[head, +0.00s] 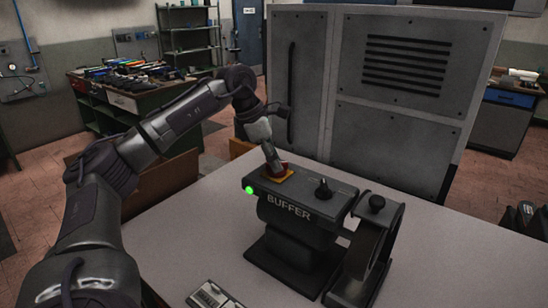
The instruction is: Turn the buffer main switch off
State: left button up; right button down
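The buffer (300,240) is a dark machine on the light table, with "BUFFER" in pale letters on its front. A red switch (284,170) on a yellow plate (272,180) is on the left part of its top. A green light (249,190) glows at the left front edge. My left gripper (272,160) reaches down from above, its tips at the red switch and covering part of it. The fingers look close together, but their gap and any contact are too small to tell. My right gripper is not in view.
A black knob (322,188) sits right of the switch. A dark wheel unit (370,250) stands at the machine's right. A large grey cabinet (400,95) rises behind the table. A small labelled item (213,296) lies at the front edge. The table's right part (460,260) is mostly clear.

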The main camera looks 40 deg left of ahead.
pick_arm(q)
jog(key=shift+f, duration=0.2)
grip_shut()
jog(key=shift+n, duration=0.3)
jog(key=n+t+y, duration=0.1)
jog(key=n, duration=0.2)
jog(key=shift+d+b, duration=0.15)
jog(key=shift+b, duration=0.15)
jog(key=n+y, duration=0.2)
jog(key=n, duration=0.3)
jog(key=shift+d+r, duration=0.1)
jog(key=shift+d, duration=0.05)
jog(key=shift+n, duration=0.3)
grip_release()
